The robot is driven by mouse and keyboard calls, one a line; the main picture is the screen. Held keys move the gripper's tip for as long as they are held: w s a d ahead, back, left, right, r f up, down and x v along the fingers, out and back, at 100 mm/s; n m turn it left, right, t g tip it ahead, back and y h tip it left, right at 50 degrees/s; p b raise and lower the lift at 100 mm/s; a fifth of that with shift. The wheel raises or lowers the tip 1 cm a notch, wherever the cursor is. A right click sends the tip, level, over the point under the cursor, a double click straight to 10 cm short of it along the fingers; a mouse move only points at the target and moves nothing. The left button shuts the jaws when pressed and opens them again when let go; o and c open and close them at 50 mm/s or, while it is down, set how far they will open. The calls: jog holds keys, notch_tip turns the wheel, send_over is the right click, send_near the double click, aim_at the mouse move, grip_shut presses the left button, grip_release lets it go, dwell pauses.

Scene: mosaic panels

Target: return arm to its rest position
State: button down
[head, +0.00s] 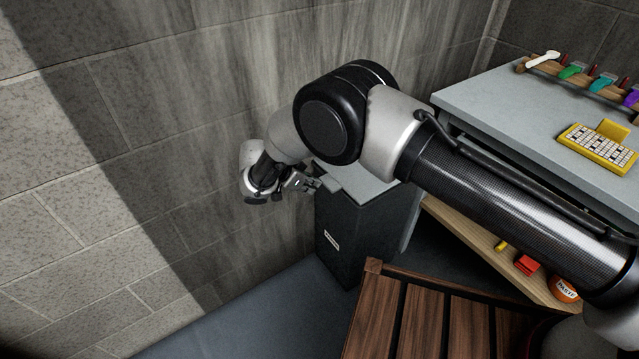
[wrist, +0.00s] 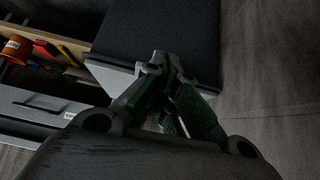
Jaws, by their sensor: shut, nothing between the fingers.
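My arm reaches across the head view from the lower right, with its elbow in the middle. My gripper (head: 318,185) is at the far end, near the wall and beside the top of a dark cabinet. The wrist view shows my gripper (wrist: 166,62) with its fingertips together and nothing between them. The dark cabinet (head: 345,240) has a pale grey top, partly hidden behind my arm. The cabinet (wrist: 165,25) also shows beyond the fingers in the wrist view. I cannot tell whether the fingers touch it.
A grey bench (head: 490,105) at the right carries a yellow tray (head: 598,148) of pale tiles and a tool rack (head: 585,75). A lower shelf (head: 470,232) holds a red item and an orange tub (head: 564,290). A slatted wooden surface (head: 425,315) is in front. A block wall (head: 130,130) stands left.

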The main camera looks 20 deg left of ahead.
jog(key=s+a+f+n, duration=0.2)
jog(key=s+a+n, duration=0.1)
jog(key=s, duration=0.1)
jog(key=s+d+n+g+h, duration=0.2)
jog(key=s+d+n, duration=0.3)
jog(key=d+n, duration=0.35)
jog(key=w+d+r+n+g+y, duration=0.3)
jog(key=d+r+n+g, duration=0.15)
jog(key=d+r, duration=2.2)
jog(key=s+d+r+m+t+y, duration=0.1)
jog(key=s+d+r+m, duration=0.2)
jog(key=d, duration=0.7)
jog(key=s+d+r+m+t+y, duration=0.1)
jog(key=s+d+r+m+t, duration=0.1)
jog(key=s+d+r, duration=0.5)
jog(key=s+d+r+m+t+y, duration=0.1)
jog(key=s+d+r+m, duration=0.2)
jog(key=s+d+r, duration=0.3)
jog(key=d+r, duration=0.4)
jog(key=d, duration=0.2)
jog(key=shift+d+r+m+y, duration=0.15)
jog(key=shift+d+m+y, duration=0.25)
jog(key=shift+t, duration=0.25)
